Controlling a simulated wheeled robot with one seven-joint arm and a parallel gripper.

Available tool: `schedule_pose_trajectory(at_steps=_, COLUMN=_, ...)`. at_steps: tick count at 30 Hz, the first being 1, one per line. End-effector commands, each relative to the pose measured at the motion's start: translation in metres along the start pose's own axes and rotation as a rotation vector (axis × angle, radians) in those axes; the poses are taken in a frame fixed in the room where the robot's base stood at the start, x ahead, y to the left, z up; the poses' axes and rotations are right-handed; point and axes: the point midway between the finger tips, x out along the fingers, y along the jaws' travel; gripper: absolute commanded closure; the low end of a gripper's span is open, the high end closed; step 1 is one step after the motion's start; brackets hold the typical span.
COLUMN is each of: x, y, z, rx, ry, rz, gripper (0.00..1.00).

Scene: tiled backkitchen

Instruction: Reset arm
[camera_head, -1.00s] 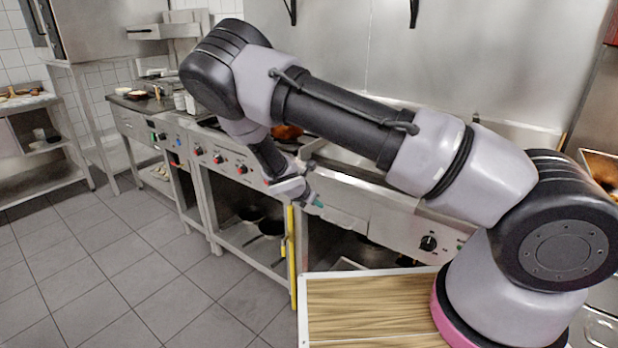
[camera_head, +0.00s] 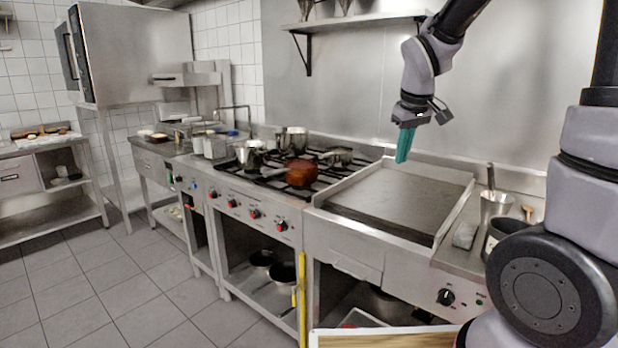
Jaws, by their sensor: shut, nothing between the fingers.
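My gripper (camera_head: 404,146) hangs from my raised arm in the upper right of the head view. Its teal fingers point down, in front of the steel back wall and above the rear left part of the flat griddle (camera_head: 395,200). The fingers are together and nothing is held in them. The upper part of my arm leaves the top edge of the picture, so its middle links are hidden.
A stove (camera_head: 262,180) with several pots stands left of the griddle, a reddish-brown pot (camera_head: 301,172) nearest. A wall shelf (camera_head: 360,21) is left of my arm. A utensil container (camera_head: 494,206) stands right of the griddle. The tiled floor (camera_head: 110,290) at left is clear.

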Motion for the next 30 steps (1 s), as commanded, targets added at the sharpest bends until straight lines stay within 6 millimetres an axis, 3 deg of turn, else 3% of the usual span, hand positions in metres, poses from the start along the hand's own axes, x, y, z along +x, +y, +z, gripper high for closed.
schedule_pose_trajectory(at_steps=1, x=-0.023, y=0.004, z=0.01, rx=0.08, ry=0.034, rz=-0.017, gripper=1.0)
schedule_pose_trajectory(at_steps=6, x=-0.085, y=0.006, z=0.047, rx=0.337, ry=0.123, rz=-0.075, gripper=1.0)
schedule_pose_trajectory(at_steps=12, x=-0.138, y=-0.007, z=0.091, rx=0.59, ry=0.221, rz=-0.13, gripper=1.0)
schedule_pose_trajectory(at_steps=19, x=-0.163, y=-0.022, z=0.12, rx=0.739, ry=0.281, rz=-0.162, gripper=1.0)
schedule_pose_trajectory(at_steps=30, x=-0.165, y=-0.024, z=0.123, rx=0.758, ry=0.287, rz=-0.166, gripper=1.0)
